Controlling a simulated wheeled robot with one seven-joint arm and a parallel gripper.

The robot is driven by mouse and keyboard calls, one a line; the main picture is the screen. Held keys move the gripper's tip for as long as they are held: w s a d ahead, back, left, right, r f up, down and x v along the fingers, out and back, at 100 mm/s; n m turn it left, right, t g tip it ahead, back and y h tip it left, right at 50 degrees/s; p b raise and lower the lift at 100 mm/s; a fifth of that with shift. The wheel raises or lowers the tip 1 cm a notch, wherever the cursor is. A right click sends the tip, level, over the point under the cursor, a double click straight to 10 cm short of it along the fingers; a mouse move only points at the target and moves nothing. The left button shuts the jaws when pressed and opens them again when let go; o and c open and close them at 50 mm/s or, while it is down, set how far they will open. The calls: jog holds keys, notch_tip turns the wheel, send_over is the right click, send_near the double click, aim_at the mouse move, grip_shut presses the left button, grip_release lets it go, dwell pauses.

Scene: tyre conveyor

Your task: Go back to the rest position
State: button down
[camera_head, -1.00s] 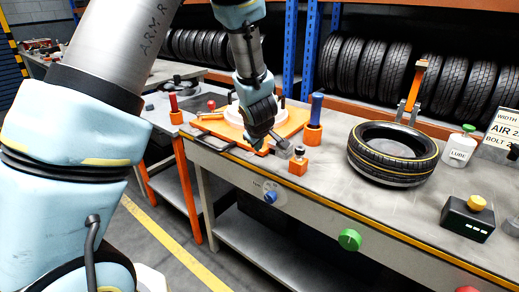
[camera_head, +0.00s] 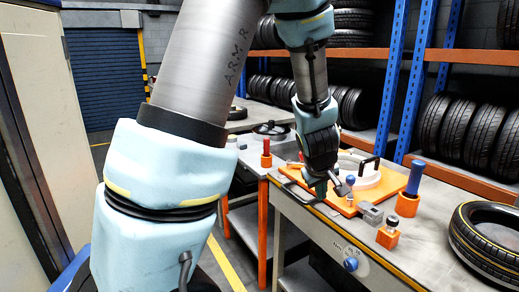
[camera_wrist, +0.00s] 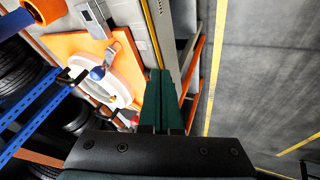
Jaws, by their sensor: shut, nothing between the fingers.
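My gripper (camera_head: 319,187) is over the front edge of the workbench, beside the orange board, in the head view. In the wrist view, my gripper (camera_wrist: 161,76) shows two dark green fingers pressed together with nothing between them. A small blue-topped lever (camera_head: 350,182) stands close to the right of my gripper. I cannot tell whether the fingertips touch anything.
On the bench stand a grey block (camera_head: 370,213), an orange block (camera_head: 388,238), a blue-handled tool in an orange holder (camera_head: 408,204) and a tyre (camera_head: 488,238). Blue rack posts (camera_head: 409,85) rise behind. The floor with a yellow line (camera_wrist: 215,75) is clear.

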jog(key=s+a+m+g+y, duration=0.1)
jog(key=s+a, duration=0.3)
jog(key=a, duration=0.8)
jog(key=s+a+r+m+g+y, duration=0.1)
jog(key=s+a, duration=0.4)
jog(key=a, duration=0.8)
jog(key=shift+s+a+r+m+g+y, duration=0.15)
jog(key=shift+r+m+g+y, duration=0.2)
jog(key=shift+m+g, duration=0.65)
